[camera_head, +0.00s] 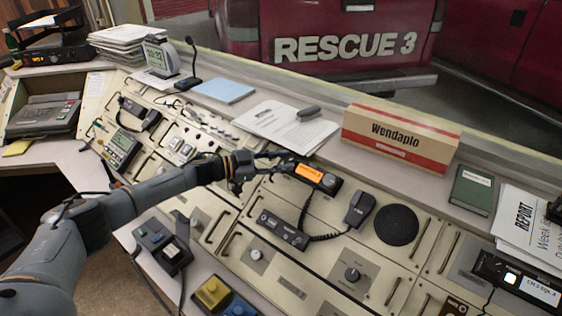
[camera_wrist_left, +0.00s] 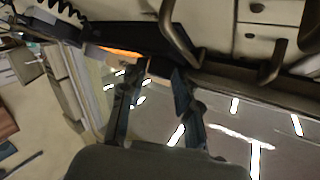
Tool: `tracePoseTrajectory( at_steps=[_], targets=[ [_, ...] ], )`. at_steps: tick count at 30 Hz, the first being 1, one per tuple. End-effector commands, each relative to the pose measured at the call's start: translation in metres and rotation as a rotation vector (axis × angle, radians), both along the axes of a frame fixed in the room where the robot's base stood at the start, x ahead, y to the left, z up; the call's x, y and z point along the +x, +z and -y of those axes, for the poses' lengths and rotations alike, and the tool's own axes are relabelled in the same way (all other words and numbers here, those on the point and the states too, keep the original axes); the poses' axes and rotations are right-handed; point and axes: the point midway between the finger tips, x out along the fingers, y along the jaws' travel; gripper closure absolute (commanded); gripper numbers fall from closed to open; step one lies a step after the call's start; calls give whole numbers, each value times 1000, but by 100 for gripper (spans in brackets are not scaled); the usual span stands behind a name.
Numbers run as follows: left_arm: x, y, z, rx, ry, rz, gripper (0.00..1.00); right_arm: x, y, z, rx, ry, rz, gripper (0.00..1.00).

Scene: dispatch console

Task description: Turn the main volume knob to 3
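My left gripper (camera_head: 278,158) reaches in from the left, at the left end of a dark radio unit with an orange display (camera_head: 308,173). In the left wrist view, the two fingers (camera_wrist_left: 158,78) stand apart, with a dark part of the unit near their tips and the orange display (camera_wrist_left: 120,50) beside them. Whether they touch a knob is hidden. A round knob (camera_head: 329,181) shows at the unit's right end. I cannot read any label saying main volume. My right gripper is not in view.
A handset with a coiled cord (camera_head: 360,208) and a round black speaker (camera_head: 396,224) are right of the gripper. Metal handles stick up from the panels. A Wendaplo box (camera_head: 400,138), papers (camera_head: 285,128) and a green book (camera_head: 472,190) lie on the ledge behind.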

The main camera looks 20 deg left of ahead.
Motion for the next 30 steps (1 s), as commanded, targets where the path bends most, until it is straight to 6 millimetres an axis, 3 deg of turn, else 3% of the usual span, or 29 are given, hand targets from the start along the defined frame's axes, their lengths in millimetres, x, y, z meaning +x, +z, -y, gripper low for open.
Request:
tracePoseTrajectory(
  at_steps=[14, 30],
  targets=[
    [-5, 0, -7, 1, 0, -1, 50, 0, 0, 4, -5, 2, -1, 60],
    [-64, 10, -87, 1, 2, -2, 50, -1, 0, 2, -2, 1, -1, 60]
  ],
)
